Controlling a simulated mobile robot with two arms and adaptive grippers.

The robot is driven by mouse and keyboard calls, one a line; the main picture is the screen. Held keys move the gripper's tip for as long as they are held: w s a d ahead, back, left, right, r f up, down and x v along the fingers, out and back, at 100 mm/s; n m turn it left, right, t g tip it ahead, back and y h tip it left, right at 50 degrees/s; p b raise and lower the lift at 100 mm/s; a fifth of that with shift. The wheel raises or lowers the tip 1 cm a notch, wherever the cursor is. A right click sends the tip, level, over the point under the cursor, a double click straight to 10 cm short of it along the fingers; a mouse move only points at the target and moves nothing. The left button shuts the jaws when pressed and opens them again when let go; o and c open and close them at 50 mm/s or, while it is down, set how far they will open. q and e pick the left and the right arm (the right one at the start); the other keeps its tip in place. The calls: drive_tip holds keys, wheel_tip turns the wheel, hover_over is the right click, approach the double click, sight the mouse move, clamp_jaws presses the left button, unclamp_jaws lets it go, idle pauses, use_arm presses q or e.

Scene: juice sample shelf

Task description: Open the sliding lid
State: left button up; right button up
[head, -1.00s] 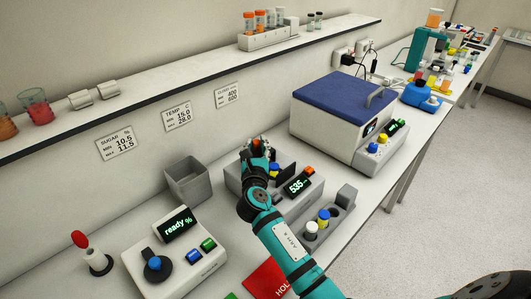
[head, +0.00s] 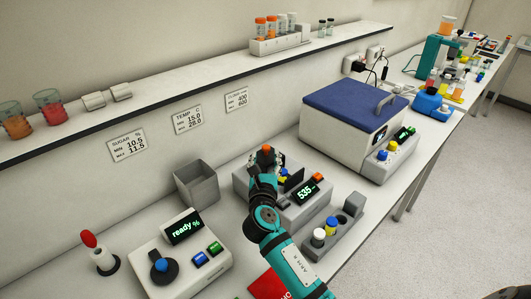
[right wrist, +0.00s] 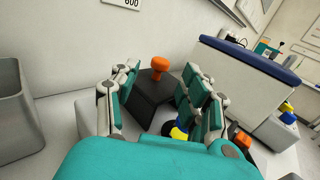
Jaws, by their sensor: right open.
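A dark sliding lid (right wrist: 150,98) with an orange knob (right wrist: 159,66) sits on top of the light grey meter (head: 312,212) with the "535" display. In the right wrist view the knob stands ahead, between my spread fingers. My right gripper (head: 268,158) is open and empty over the back of the meter, close to the lid. In the head view the hand hides much of the lid, and the orange knob (head: 266,149) shows just beyond the fingers. I cannot tell whether a finger touches it. My left gripper is out of view.
A grey open bin (head: 197,186) stands left of the meter. A blue-lidded box (head: 352,105) is to the right. The "ready" device (head: 180,262) is at front left.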

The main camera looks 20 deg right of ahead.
drive_tip(key=v, duration=0.8)
drive_tip(key=shift+s, duration=0.15)
